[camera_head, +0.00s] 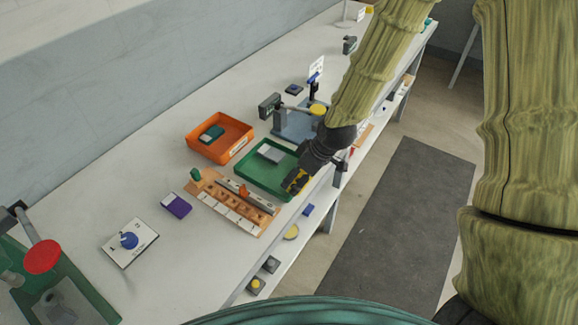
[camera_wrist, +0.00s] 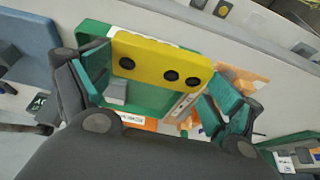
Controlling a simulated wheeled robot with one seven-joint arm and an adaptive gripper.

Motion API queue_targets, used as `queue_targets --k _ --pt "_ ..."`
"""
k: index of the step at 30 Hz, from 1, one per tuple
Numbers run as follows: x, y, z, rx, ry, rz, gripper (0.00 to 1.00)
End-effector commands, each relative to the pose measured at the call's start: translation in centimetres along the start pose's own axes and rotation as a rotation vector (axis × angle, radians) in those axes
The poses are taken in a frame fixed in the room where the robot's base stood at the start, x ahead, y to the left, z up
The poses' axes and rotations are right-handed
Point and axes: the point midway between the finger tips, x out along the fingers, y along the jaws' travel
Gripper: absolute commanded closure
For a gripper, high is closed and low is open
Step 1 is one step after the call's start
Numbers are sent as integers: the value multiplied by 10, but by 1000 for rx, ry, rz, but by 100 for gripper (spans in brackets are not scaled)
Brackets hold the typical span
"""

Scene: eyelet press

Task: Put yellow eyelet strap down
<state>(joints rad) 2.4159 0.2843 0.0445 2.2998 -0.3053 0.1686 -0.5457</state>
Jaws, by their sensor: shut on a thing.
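The yellow eyelet strap (camera_wrist: 160,66) is a flat yellow plate with a row of dark round eyelets. My gripper (camera_head: 299,180) is shut on it, and in the wrist view my gripper (camera_wrist: 165,90) has a teal-padded finger at each end of the strap. In the head view the strap (camera_head: 297,182) shows only in part, at the fingertips. My gripper is near the right end of the green tray (camera_head: 249,188), apparently above its edge. The tray holds a light grey block (camera_head: 271,153), and the tray also shows below the strap in the wrist view (camera_wrist: 150,103).
An orange tray (camera_head: 207,150) holds a dark teal piece. A wooden rack (camera_head: 222,205) with white labels stands in front of the green tray. A press (camera_head: 297,122) with a yellow knob stands behind. A purple box (camera_head: 176,206) and a dial card (camera_head: 130,243) lie nearer, with bare table (camera_head: 190,262) around them.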

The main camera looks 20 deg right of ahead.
Motion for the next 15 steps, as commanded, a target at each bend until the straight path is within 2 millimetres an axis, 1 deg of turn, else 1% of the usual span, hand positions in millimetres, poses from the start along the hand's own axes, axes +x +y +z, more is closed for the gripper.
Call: queue_targets --k 1,6,15 --pt "2 4 -10 0 0 -1 28" --pt "15 17 -32 0 0 0 28" --pt "25 26 -49 0 0 0 28"
